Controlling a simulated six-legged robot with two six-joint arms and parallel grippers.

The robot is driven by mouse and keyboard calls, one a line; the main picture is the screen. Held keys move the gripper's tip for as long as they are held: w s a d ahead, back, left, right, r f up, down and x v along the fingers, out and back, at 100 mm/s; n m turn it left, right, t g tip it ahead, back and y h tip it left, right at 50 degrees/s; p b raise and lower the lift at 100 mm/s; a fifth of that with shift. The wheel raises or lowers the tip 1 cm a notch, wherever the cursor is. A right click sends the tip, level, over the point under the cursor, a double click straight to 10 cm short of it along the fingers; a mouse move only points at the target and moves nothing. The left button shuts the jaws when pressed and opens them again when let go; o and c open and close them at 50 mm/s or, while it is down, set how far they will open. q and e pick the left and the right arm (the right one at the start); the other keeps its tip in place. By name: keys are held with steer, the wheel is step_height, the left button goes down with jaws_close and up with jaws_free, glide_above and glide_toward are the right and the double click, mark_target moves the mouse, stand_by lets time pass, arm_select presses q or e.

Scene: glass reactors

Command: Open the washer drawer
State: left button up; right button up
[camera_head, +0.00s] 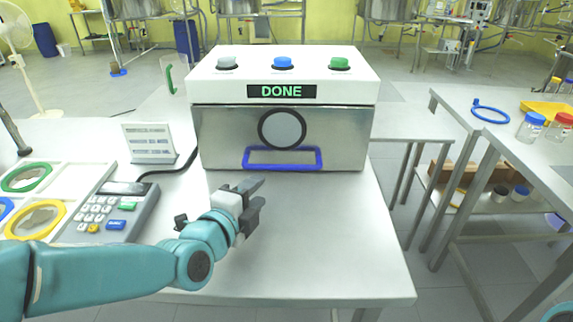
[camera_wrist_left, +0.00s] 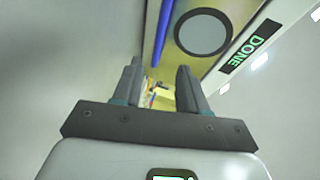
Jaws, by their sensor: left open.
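The washer (camera_head: 283,75) is a white and steel box on the table, with a green "DONE" display and grey, blue and green buttons on top. Its steel front drawer (camera_head: 225,130) has a round window and a blue bar handle (camera_head: 283,167) low on the front; the drawer looks closed. My left gripper (camera_head: 258,198) is open and empty over the table, in front of and a little left of the handle, apart from it. In the left wrist view, the fingers (camera_wrist_left: 158,85) point along the front, with the blue handle (camera_wrist_left: 163,35) beyond them. My right gripper is not in view.
A keypad device (camera_head: 110,210) and a tray with coloured rings (camera_head: 60,180) are on the left of the table. A white label stand (camera_head: 150,143) is beside the washer. The table in front and right is clear. Another table (camera_head: 505,125) with jars stands at right.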

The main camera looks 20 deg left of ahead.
mark_target(282, 169)
arm_select(q)
steer(key=x, duration=1.4)
steer(key=shift+w, duration=0.1)
jaws_close()
